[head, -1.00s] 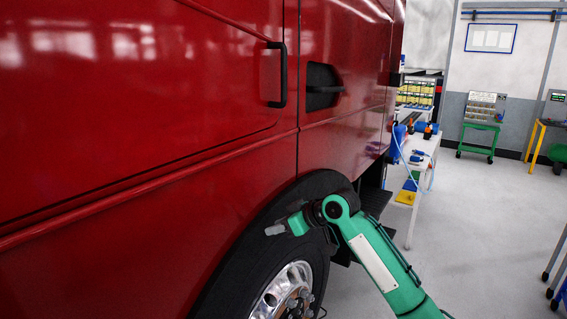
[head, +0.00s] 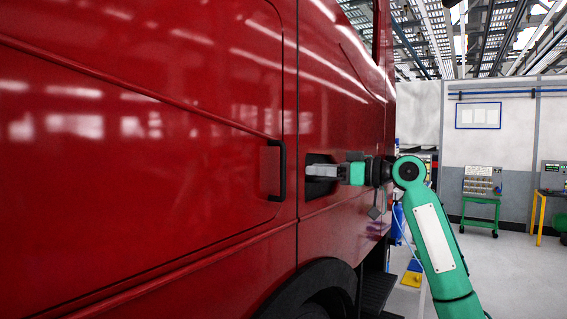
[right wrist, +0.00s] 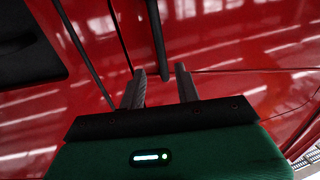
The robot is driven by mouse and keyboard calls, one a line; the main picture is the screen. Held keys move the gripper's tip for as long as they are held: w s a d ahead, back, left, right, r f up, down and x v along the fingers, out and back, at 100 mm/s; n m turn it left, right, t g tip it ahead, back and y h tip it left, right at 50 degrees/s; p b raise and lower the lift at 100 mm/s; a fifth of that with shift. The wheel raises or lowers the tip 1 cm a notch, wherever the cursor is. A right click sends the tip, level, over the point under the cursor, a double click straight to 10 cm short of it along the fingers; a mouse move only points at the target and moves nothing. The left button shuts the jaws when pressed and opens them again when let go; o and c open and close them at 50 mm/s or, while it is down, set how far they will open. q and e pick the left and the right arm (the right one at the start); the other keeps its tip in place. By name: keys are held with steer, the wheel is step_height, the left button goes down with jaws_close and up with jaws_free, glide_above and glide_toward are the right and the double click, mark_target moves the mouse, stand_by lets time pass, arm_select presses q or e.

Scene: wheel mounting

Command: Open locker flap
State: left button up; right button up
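The locker flap (head: 190,165) appears to be the large red side panel of the truck, and it lies flush with the body. A black bar handle (head: 278,172) stands near its right edge. My right gripper (head: 309,171) is open and empty to the right of the handle, in front of a black recessed latch (head: 320,186), which it partly hides. In the right wrist view, its two fingers (right wrist: 161,70) are spread, and the end of a black bar (right wrist: 157,40) shows between them. I cannot tell if they touch it. My left gripper is out of view.
The red truck side fills the left. A wheel arch (head: 315,285) and black step (head: 377,292) lie below my right arm. A green trolley (head: 481,210) stands at the back right. The grey floor on the right is mostly clear.

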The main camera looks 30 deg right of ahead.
steer(key=p, duration=0.3)
glide_above(284, 193)
steer(key=d, duration=0.1)
steer(key=shift+w+a+p, duration=0.35)
jaws_close()
